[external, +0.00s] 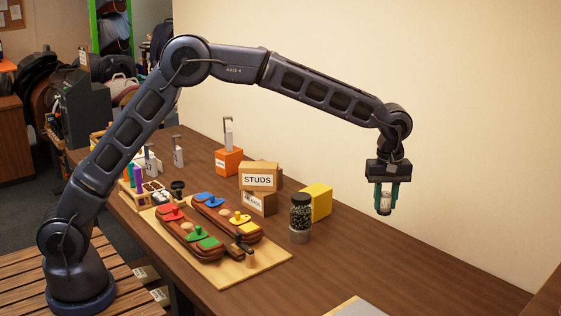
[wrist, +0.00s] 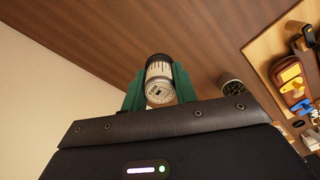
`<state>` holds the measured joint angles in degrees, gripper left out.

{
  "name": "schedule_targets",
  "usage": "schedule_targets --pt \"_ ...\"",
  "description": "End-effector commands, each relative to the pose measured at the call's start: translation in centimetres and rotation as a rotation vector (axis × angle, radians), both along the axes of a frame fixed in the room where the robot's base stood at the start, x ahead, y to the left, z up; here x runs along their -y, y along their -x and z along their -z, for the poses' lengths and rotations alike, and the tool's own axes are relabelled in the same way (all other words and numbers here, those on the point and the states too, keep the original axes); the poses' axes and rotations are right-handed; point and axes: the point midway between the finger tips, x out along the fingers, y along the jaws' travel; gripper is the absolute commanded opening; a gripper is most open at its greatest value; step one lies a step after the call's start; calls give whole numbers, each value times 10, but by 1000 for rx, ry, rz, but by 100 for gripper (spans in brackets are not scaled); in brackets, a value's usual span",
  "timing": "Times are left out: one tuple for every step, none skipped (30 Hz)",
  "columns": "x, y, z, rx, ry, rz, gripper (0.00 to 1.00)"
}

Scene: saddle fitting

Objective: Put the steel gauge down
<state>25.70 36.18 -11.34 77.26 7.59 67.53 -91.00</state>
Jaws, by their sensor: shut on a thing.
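The steel gauge is a small pale cylinder with a dark band (wrist: 159,82), held between the green fingers of my gripper (wrist: 160,88) in the wrist view. In the external view my gripper (external: 386,198) hangs down at the right, shut on the gauge (external: 385,203). The gauge appears to be above the right part of the brown table (external: 430,260), clear of other things. Its exact height over the wood is hard to tell.
A dark-lidded jar (external: 300,213) stands left of my gripper, by a yellow box (external: 317,201) and a STUDS carton (external: 259,178). A wooden board (external: 272,262) carries saddle-shaped pieces with coloured parts. A flat pale item (external: 356,308) lies at the front edge. The table's right part is bare.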

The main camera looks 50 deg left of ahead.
Motion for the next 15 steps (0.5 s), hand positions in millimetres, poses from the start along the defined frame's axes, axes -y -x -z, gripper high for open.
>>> schedule_targets --pt "20 10 0 1 2 29 0" --pt "30 15 -1 0 3 45 0" --pt "42 21 -1 2 4 63 0" --pt "50 26 -1 1 5 75 0" --pt "57 30 -1 2 5 87 0" --pt "66 35 -1 1 6 100 0" --pt "71 38 -1 1 6 108 0" --pt "76 42 -1 1 6 116 0" --pt "82 45 -1 0 7 125 0" --pt "85 47 -1 0 7 130 0" --pt "88 49 -1 -1 8 134 0" --pt "90 50 0 -1 8 138 0" --pt "91 51 2 -1 7 140 0" --pt "92 52 4 -1 7 142 0" --pt "93 52 9 -2 7 143 0"
